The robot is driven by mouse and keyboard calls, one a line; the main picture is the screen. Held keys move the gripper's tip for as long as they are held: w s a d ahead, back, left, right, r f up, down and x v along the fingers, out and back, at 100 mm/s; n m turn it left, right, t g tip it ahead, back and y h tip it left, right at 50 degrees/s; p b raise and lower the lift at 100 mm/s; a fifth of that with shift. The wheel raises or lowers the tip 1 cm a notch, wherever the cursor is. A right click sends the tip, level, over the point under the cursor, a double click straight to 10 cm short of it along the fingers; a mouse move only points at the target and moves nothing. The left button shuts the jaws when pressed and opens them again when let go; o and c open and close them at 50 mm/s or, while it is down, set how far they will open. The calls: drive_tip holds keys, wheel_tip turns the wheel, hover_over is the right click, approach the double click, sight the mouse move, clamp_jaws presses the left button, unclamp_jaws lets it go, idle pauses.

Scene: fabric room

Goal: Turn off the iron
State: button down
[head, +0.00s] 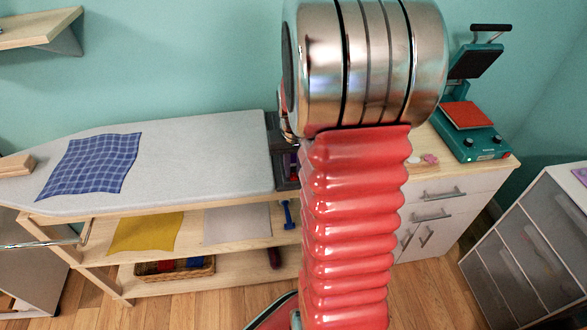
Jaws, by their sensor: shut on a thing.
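No iron can be made out for certain. My own red ribbed arm with its metal end fills the middle of the head view and covers the right end of the ironing board (200,155). A dark stand (285,178) at that end shows only in part beside my arm, with a small purple patch at its edge. I cannot tell whether the patch belongs to an iron. My gripper is hidden behind the arm.
A blue checked cloth (92,165) lies on the board's left part; its middle is bare. Shelves below hold a yellow cloth (146,232), a grey cloth (237,223) and a basket (172,270). A green heat press (468,130) stands on the right cabinet (458,195).

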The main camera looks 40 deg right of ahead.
drive_tip(key=c, duration=1.7)
unclamp_jaws()
drive_tip(key=r, duration=0.4)
drive_tip(key=s+r, duration=0.1)
drive_tip(key=r, duration=0.4)
drive_tip(key=a+r, duration=0.1)
drive_tip(key=r, duration=0.3)
drive_tip(key=shift+s+r, duration=0.2)
drive_tip(key=shift+r, duration=0.1)
drive_tip(key=shift+f, duration=0.1)
